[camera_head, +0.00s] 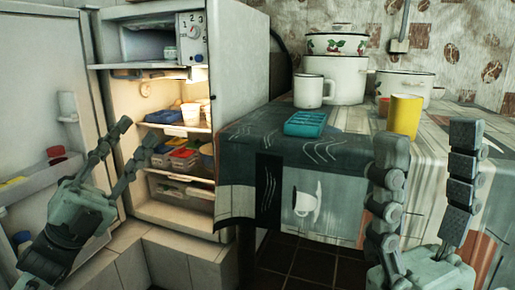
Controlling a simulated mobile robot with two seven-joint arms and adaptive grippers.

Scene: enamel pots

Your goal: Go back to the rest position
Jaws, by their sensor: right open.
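My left gripper (138,132) reaches in from the left, in front of the open fridge (238,75). Its two fingers stand apart and I see nothing between them. My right gripper (427,142) points up at the lower right, in front of the table (345,160). Its fingers are spread wide, with nothing held between them. A yellow cup (404,116) on the table shows between the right fingers from this view, behind them. The left finger covers part of the tabletop.
A blue-green tray (306,123), a white mug (309,91) and enamel pots (337,75) stand on the table. The open fridge door (40,95) is at the left. Food containers (184,158) fill the fridge shelves. Dark floor (300,265) shows between the two arms.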

